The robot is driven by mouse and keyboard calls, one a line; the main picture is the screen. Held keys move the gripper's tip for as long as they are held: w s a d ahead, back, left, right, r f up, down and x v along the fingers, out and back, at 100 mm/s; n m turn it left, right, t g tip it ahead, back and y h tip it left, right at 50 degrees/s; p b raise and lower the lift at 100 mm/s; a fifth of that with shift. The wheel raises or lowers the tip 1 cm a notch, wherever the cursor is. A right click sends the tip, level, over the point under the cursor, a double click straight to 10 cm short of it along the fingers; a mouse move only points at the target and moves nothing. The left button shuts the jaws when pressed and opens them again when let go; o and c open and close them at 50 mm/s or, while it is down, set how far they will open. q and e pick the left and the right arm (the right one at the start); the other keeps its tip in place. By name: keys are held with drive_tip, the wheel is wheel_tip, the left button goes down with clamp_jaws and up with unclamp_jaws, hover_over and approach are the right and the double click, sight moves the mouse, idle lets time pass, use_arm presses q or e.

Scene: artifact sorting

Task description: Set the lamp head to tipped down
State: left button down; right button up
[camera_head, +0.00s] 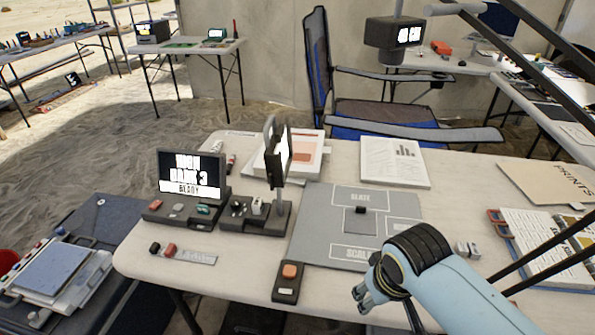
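The lamp stands at the left middle of the table, on a dark base (242,217) with switches. Its flat dark lamp head (271,150) sits on a short post and stands about upright, with a bright white face seen edge-on. My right gripper (361,298) is over the front part of the table, to the right of and nearer than the lamp, and well apart from it. Its fingers are small and seen at an angle, so I cannot tell whether they are open or shut. My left gripper is not in view.
A small screen unit (190,180) stands left of the lamp. Papers (305,142) lie behind the lamp, and a notebook (545,245) lies at the right. A blue chair (318,70) stands behind.

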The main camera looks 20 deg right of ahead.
drive_tip(key=w+a+r+m+p, duration=0.1)
drive_tip(key=w+a+r+m, duration=0.1)
drive_tip(key=w+r, duration=0.6)
drive_tip(key=m+t+p, duration=0.1)
drive_tip(key=m+p, duration=0.2)
drive_tip(key=m, duration=0.1)
approach(269, 120)
drive_tip(key=p+x, duration=0.1)
drive_tip(key=x, duration=0.7)
drive_tip(key=shift+f, duration=0.15)
clamp_jaws()
